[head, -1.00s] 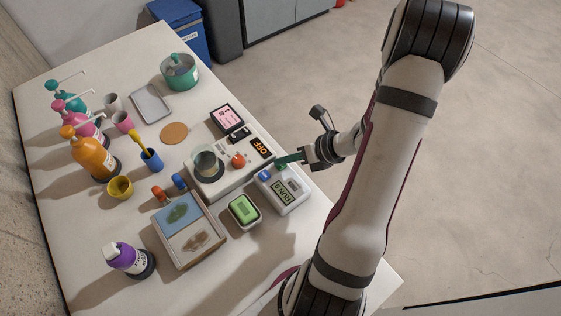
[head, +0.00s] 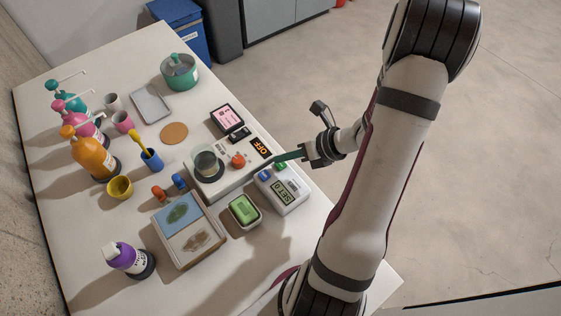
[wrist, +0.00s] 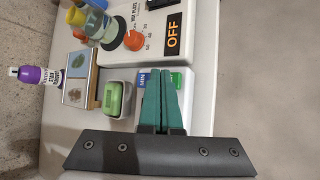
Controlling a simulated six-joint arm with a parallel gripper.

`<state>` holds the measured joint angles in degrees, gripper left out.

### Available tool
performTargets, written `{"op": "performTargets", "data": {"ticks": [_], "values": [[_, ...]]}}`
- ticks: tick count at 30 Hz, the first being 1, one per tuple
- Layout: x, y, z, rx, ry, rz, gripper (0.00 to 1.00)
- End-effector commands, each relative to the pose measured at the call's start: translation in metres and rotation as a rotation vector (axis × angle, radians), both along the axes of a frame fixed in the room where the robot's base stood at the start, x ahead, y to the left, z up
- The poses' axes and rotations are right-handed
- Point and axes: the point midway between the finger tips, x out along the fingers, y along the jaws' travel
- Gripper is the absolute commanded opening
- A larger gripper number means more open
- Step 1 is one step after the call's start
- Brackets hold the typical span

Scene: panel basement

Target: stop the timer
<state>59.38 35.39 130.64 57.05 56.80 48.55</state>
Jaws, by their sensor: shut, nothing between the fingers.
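The timer (head: 290,201) is a white box near the table's right edge, with a blue button (head: 265,176), a green button (head: 281,167) and a display (head: 284,193) that appears to read "SET 0". My gripper (head: 275,159) is shut and empty, its green fingers just beyond and above the green button. In the wrist view the shut fingers (wrist: 161,75) cover much of the timer. The blue button, marked "MIN", (wrist: 142,80) and the green button (wrist: 177,79) show on either side of them.
A hot plate (head: 222,184) with a beaker (head: 207,163), an orange knob (head: 238,160) and an "OFF" display (head: 262,147) stands beside the timer. A green block in a white dish (head: 244,209) is left of the timer. The table's front area is mostly clear.

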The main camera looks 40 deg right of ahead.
Motion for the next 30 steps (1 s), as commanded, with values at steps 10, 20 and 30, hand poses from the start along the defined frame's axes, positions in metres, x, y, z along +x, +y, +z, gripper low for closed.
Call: {"op": "performTargets", "data": {"ticks": [10, 20, 30], "values": [[0.000, 0.000, 0.006, -0.002, -0.001, 0.000, 0.00], [0.001, -0.001, 0.039, -0.002, -0.002, 0.000, 0.00], [0.000, 0.000, 0.051, 0.000, 0.000, 0.000, 0.00]]}}
